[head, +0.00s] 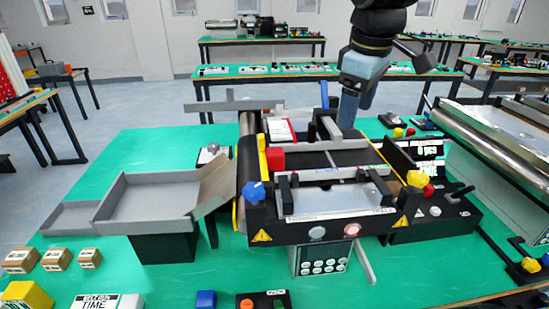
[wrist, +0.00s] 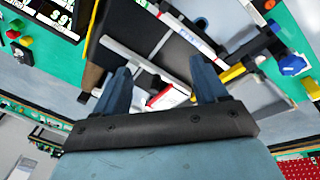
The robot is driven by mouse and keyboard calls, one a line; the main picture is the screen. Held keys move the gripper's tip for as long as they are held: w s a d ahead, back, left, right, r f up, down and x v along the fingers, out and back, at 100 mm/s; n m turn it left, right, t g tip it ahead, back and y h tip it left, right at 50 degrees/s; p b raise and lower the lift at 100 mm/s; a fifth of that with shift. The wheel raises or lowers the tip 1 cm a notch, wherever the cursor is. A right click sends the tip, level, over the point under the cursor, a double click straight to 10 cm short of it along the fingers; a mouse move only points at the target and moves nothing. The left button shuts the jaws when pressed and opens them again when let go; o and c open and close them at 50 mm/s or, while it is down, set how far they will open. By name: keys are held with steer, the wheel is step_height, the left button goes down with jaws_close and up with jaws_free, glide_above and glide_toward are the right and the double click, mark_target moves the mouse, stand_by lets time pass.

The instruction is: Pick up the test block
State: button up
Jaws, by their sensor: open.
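My gripper (head: 347,108) hangs over the back right part of the mini conveyor (head: 345,232) in the head view. In the wrist view its two blue fingers (wrist: 160,66) are spread apart, with nothing held between them. A white piece with red edges (wrist: 165,97) shows beyond the gap between the fingers. No thing is clearly marked as the test block. Possible blocks in the head view are a red block (head: 275,158) on the conveyor's left side, a blue block (head: 206,299) at the front table edge, and a yellow block (head: 27,295) at front left.
Several small brown boxes (head: 55,259) stand on the green table (head: 110,190) at left. A grey chute (head: 150,200) adjoins the conveyor's left side. A display (head: 428,150) stands at its right. Another conveyor (head: 500,135) lies farther right.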

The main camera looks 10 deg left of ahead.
mark_target(275, 152)
steer(key=w+a+n+g, duration=0.2)
steer(key=a+n, duration=0.7)
steer(key=a, duration=0.6)
steer(key=f, duration=0.8)
steer(key=shift+s, duration=0.2)
steer(key=f, duration=0.4)
steer(key=shift+w+a, duration=0.25)
steer(key=shift+w, duration=0.05)
steer(key=shift+f, duration=0.7)
steer(key=shift+r, duration=0.1)
steer(key=c, duration=1.2)
